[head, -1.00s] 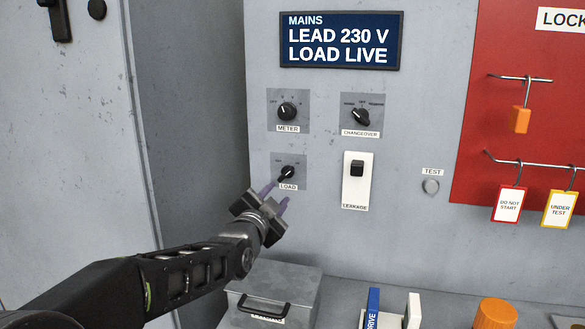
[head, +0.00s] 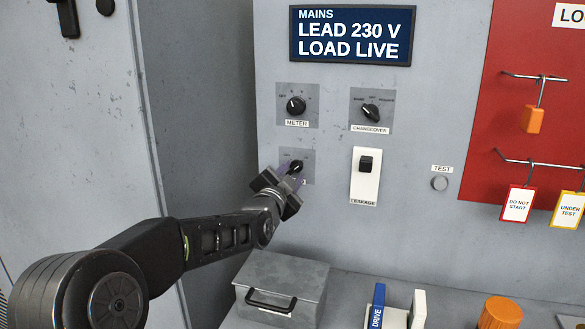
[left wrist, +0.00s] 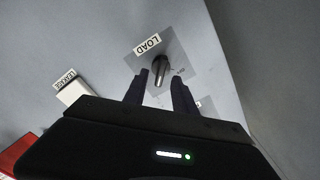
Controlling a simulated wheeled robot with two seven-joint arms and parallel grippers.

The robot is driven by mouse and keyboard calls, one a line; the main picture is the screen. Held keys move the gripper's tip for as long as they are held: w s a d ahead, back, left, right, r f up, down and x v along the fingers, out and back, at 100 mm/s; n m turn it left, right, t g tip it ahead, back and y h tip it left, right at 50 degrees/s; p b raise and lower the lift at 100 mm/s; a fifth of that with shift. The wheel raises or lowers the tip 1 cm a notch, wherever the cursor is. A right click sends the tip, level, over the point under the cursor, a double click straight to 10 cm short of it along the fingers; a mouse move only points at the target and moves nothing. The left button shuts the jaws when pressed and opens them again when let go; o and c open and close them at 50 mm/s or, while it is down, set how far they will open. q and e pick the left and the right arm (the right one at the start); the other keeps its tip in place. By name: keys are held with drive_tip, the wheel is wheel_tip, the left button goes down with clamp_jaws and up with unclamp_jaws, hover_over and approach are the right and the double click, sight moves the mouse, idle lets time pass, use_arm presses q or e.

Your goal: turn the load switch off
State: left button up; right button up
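The load switch (head: 296,166) is a black rotary knob on a grey plate on the panel, below the meter switch. It also shows in the left wrist view (left wrist: 161,69), with its LOAD label beside it. My left gripper (head: 290,178) is right in front of it, partly covering the plate and label in the head view. In the left wrist view its two fingers (left wrist: 160,92) stand apart, with the knob between or just beyond their tips; I cannot tell whether they touch it. The display (head: 352,36) reads LEAD 230 V, LOAD LIVE. My right gripper is not in view.
The meter switch (head: 296,105) and changeover switch (head: 371,112) sit above. The leakage switch (head: 365,177) and test button (head: 439,183) are to the right. A grey metal box (head: 281,284) stands below on the shelf. A red board (head: 520,110) with hanging tags is at right.

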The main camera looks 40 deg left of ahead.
use_arm(q)
drive_tip(key=shift+x, duration=0.9)
drive_tip(key=shift+c, duration=0.4)
clamp_jaws()
